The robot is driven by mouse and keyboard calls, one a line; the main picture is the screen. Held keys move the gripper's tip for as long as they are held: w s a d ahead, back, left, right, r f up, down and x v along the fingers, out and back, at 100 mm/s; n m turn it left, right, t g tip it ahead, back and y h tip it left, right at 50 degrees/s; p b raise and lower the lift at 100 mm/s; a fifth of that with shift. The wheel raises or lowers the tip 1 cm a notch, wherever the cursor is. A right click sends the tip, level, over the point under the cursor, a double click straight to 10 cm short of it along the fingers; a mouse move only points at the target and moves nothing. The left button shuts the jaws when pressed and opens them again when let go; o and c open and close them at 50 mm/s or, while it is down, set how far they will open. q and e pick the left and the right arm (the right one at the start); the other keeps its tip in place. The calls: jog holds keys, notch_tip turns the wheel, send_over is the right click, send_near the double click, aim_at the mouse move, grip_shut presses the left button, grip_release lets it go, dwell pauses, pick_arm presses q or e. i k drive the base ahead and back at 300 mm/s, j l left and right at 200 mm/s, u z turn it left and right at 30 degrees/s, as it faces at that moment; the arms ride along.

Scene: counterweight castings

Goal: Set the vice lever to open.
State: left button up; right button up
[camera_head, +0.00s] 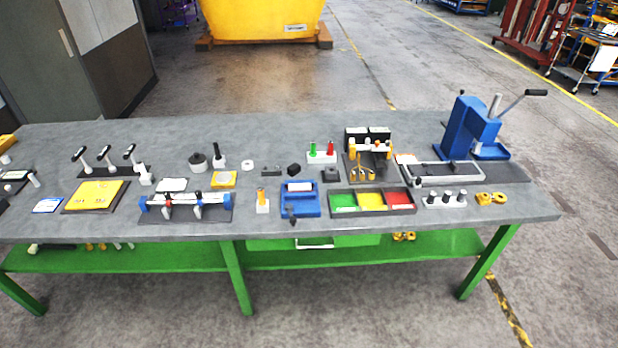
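No part is plainly marked as the vice, so I cannot tell for sure which lever is the vice lever. A small blue block-like fixture (309,207) stands near the front middle of the table, with a light top and a short dark handle (291,216) at its front left. A large blue machine (468,127) stands at the back right, with a long lever (514,102) tilted up to the right and ending in a black grip. The lever settings cannot be read. Neither gripper is in view.
The grey table (262,226) has a green frame and lower shelf. A tray (412,209) with green, yellow and red compartments sits right of the small blue fixture. A blue-ended rail fixture (183,215) sits left. The back left tabletop is clear.

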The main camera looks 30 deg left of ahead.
aim_at(288, 207)
jog(key=j+u, duration=0.15)
jog(key=u, duration=1)
